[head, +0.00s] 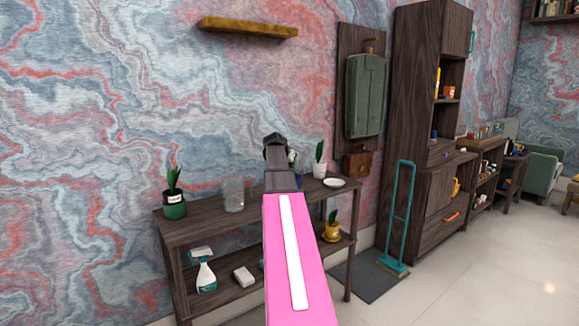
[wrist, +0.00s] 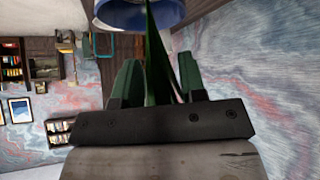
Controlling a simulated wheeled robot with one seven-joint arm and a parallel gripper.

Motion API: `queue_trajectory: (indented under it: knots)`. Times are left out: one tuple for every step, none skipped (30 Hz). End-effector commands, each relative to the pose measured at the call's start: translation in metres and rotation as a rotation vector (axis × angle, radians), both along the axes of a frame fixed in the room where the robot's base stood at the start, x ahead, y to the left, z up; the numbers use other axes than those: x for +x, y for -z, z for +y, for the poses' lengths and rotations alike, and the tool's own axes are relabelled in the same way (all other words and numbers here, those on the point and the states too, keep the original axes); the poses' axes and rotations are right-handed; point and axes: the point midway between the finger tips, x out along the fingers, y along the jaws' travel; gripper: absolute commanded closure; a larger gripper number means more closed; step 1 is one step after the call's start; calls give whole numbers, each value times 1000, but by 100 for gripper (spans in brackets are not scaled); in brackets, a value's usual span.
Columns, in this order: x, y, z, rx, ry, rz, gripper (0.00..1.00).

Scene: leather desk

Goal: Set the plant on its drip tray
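My gripper (head: 275,150) is over the back of the dark shelf unit in the head view. In the wrist view its green fingers (wrist: 158,85) stand apart, with long green leaves (wrist: 157,45) between them. The leaves belong to a plant in a blue pot (wrist: 140,14), just beyond the fingertips and cut off by the frame's top edge. I see no finger closed on the pot. In the head view my gripper mostly hides this plant. A white round dish (head: 335,182), which looks like the drip tray, lies empty at the shelf top's right end.
On the shelf top (head: 205,216) stand a green-potted plant (head: 174,206), a glass jar (head: 234,196) and a white-potted plant (head: 320,169) near the dish. Below are a spray bottle (head: 206,275), a white block (head: 244,276) and a yellow-potted plant (head: 331,231).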

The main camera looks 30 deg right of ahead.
Motion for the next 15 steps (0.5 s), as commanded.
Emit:
queue_trajectory:
  knots:
    - [0,0,0,0,0,0,62]
    - [0,0,0,0,0,0,62]
    - [0,0,0,0,0,0,62]
    - [0,0,0,0,0,0,62]
    - [0,0,0,0,0,0,62]
    - [-1,-1,1,0,0,0,62]
    - [-1,-2,2,-1,0,-1,62]
    - [-2,-4,3,-1,0,-1,62]
    - [-3,-6,6,-1,-2,0,62]
    - [-4,-8,8,-1,-2,0,62]
    - [-6,-11,11,-1,-2,0,62]
    - [-9,-16,15,0,-1,-1,62]
    - [-11,-20,18,-1,-1,-2,62]
    - [-12,-25,22,-1,-1,-2,62]
    - [-15,-30,27,-1,-1,-2,62]
